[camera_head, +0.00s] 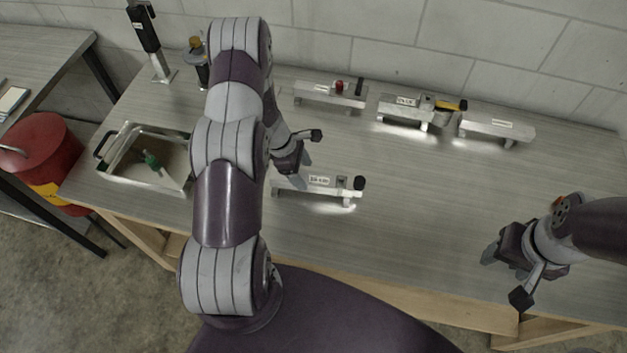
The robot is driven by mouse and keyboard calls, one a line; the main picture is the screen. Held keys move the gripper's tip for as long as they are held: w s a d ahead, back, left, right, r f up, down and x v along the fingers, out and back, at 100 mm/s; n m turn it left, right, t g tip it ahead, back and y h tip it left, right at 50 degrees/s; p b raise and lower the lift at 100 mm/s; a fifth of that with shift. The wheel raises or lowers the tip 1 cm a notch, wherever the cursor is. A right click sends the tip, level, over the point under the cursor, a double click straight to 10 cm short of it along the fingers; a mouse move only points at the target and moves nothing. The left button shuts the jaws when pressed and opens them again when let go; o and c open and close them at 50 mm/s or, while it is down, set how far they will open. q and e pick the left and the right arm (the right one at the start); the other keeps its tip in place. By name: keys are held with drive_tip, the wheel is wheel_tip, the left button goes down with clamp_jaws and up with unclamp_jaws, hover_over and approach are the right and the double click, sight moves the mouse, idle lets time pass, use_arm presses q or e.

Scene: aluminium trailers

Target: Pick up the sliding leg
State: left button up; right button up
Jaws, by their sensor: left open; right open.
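An upright dark post with a pale lower leg and a flat foot (158,62) stands at the back left of the table; it looks like the sliding leg, though I cannot be sure. My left gripper (301,171) is open, at the left end of a labelled aluminium trailer piece (333,188) near the table's middle. It is well to the right of the post. My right gripper (503,262) is open and empty over the table's front right, far from the post.
Several aluminium pieces line the back, including one with a red part (318,95), one with a yellow-black part (400,112) and a plain one (497,130). A metal tray (130,178) holds a green item. A red drum (45,150) stands left. The table's centre right is clear.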

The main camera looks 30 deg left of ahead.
sight(308, 179)
use_arm(q)
drive_tip(key=p+x, duration=0.1)
drive_tip(key=x, duration=0.3)
drive_tip(key=shift+s+d+p, duration=0.25)
drive_tip(key=shift+d+p, duration=0.1)
drive_tip(key=shift+p, duration=0.05)
drive_tip(key=shift+a+f, duration=0.15)
drive_tip(key=shift+f, duration=0.2)
drive_tip(key=shift+w, duration=0.1)
drive_tip(key=c, duration=0.4)
drive_tip(key=shift+d, duration=0.2)
clamp_jaws()
drive_tip(key=shift+a, duration=0.1)
drive_tip(key=shift+r, duration=0.1)
